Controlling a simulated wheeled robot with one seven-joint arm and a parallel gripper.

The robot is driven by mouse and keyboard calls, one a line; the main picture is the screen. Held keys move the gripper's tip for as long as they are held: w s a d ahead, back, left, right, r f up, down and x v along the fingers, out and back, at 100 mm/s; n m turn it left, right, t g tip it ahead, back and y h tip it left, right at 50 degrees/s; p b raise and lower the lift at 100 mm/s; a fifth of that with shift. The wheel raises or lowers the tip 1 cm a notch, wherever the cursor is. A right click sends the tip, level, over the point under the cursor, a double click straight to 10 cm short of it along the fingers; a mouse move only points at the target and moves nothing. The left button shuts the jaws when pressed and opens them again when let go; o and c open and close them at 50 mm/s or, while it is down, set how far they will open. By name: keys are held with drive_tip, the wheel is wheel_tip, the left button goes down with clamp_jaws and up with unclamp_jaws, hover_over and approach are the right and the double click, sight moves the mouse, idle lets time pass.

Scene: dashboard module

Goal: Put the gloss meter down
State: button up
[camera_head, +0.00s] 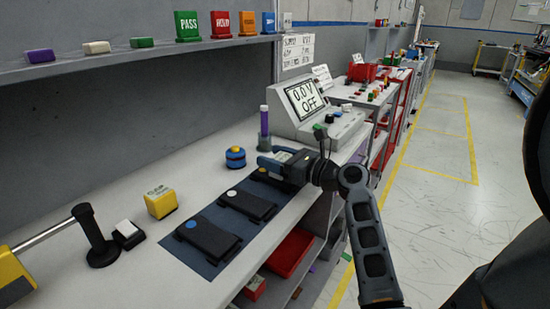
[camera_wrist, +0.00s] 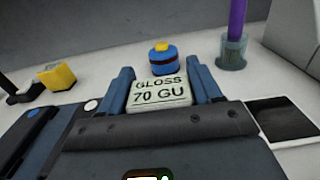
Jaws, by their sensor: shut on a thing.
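My gripper (camera_head: 272,160) reaches over the far end of the work table in the head view. In the wrist view its blue fingers (camera_wrist: 158,88) are shut on the gloss meter (camera_wrist: 160,93), a pale block with a "GLOSS 70 GU" label. The head view does not show the meter clearly, as the gripper largely covers it. I cannot tell whether the meter touches the surface below. A dark blue mat (camera_head: 182,262) holds dark panels, one with a blue dot (camera_head: 208,240) and one with a white dot (camera_head: 248,205). A third panel lies partly under my gripper.
A blue-and-yellow round pot (camera_head: 235,157) stands behind the mat, near a purple stick in a holder (camera_head: 265,128). A yellow block (camera_head: 160,202) and a black stand (camera_head: 94,237) are at left. A display unit (camera_head: 310,110) reading "0.0 V OFF" stands beyond my gripper.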

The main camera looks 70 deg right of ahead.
drive_tip(key=o, duration=1.2)
drive_tip(key=shift+o, duration=0.2)
drive_tip(key=shift+s, duration=0.15)
drive_tip(key=v, duration=1.1)
drive_tip(key=shift+s, duration=0.35)
